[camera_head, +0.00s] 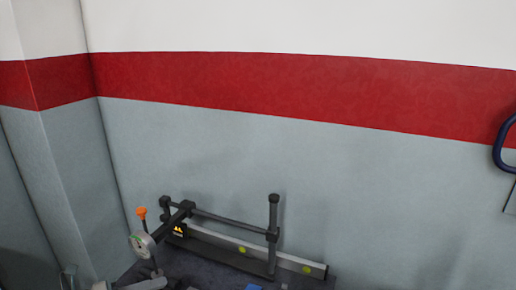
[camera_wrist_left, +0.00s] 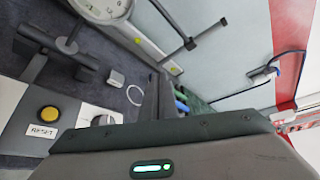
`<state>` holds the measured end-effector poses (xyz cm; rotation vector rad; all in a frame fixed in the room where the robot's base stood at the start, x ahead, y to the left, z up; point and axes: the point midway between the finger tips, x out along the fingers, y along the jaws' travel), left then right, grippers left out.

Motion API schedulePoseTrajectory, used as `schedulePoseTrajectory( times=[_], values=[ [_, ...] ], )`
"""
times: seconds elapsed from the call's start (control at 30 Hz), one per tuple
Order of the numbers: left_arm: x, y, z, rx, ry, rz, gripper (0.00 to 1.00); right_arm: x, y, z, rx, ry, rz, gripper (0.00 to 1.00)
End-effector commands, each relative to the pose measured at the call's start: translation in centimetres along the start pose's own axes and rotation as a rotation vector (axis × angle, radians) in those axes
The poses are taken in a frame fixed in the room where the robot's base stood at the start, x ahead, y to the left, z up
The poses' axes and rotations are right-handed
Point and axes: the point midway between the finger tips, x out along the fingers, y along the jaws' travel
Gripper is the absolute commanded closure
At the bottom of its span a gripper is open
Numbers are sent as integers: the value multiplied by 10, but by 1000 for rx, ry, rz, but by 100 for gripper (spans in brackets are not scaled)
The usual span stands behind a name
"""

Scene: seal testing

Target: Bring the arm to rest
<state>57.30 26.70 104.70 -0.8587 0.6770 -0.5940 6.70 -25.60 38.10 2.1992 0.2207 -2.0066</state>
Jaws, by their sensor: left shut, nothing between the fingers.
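My left gripper (camera_wrist_left: 157,92) shows in the left wrist view, where its dark fingers look close together with nothing between them. Its grey body (camera_wrist_left: 155,155) with a lit green light fills the bottom of that view. It is over or beside the dark work surface, not visibly touching anything. In the head view I cannot clearly pick it out; only grey parts show at the bottom left edge. My right gripper is in neither view.
A black clamp frame (camera_head: 273,235) with a level bar (camera_head: 300,265) stands against the wall. Beside it is a dial gauge (camera_head: 142,243) and an orange-topped lever (camera_head: 141,212). The left wrist view shows a yellow button (camera_wrist_left: 49,114) and a small grey block (camera_wrist_left: 117,78).

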Motion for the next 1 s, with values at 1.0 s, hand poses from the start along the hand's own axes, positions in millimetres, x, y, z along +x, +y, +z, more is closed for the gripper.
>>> schedulePoseTrajectory(
  times=[1.0],
  values=[
    [-96,107,-150,-1838,-1246,33,100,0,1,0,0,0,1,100]
  ],
)
